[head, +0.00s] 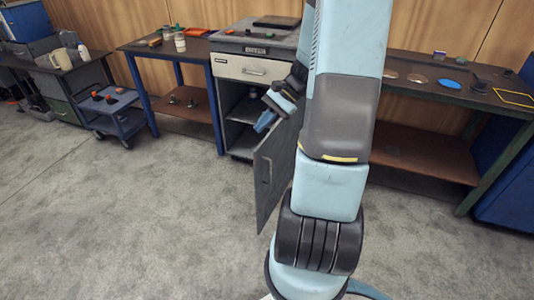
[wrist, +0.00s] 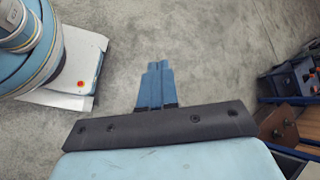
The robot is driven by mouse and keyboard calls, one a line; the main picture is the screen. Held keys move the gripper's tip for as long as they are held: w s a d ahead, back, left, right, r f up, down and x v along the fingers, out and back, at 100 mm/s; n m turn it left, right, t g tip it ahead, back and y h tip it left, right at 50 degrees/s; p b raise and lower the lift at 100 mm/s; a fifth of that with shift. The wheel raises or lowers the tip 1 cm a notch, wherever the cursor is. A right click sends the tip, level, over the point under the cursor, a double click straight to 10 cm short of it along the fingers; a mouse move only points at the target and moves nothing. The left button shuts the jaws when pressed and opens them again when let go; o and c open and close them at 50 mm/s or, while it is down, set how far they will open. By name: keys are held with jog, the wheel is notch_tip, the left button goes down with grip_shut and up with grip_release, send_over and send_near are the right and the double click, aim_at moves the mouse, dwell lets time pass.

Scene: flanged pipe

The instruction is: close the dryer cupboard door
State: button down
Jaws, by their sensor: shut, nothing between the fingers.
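The dryer cupboard (head: 254,69) is a grey cabinet with a pale drawer front and an open compartment below. Its dark grey door (head: 268,178) stands wide open, swung out into the room, with a handle on its face. My arm covers part of the door's right side and the cupboard's right side. My gripper (head: 264,122) has blue fingers and appears just above the door's upper edge in the head view; I cannot tell whether it touches. In the wrist view my gripper (wrist: 157,68) is shut and empty over bare floor; the door does not show there.
A blue-framed bench (head: 178,50) with jars stands left of the cupboard, and a blue trolley (head: 110,107) further left. A green-framed bench (head: 440,85) is on the right. My own base shows in the wrist view. The concrete floor (head: 130,210) in front is clear.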

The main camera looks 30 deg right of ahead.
jog(key=w+d+f+m+t+y, duration=0.1)
jog(key=d+f+m+t+y, duration=0.4)
jog(key=d+f+m, duration=0.55)
jog(key=m+t+h, duration=0.4)
jog(key=m+t, duration=0.3)
jog(key=t, duration=0.2)
send_near(261, 150)
jog(key=shift+h, duration=0.3)
jog(key=x, duration=0.6)
jog(key=shift+w+a, duration=0.25)
jog(key=shift+w, duration=0.05)
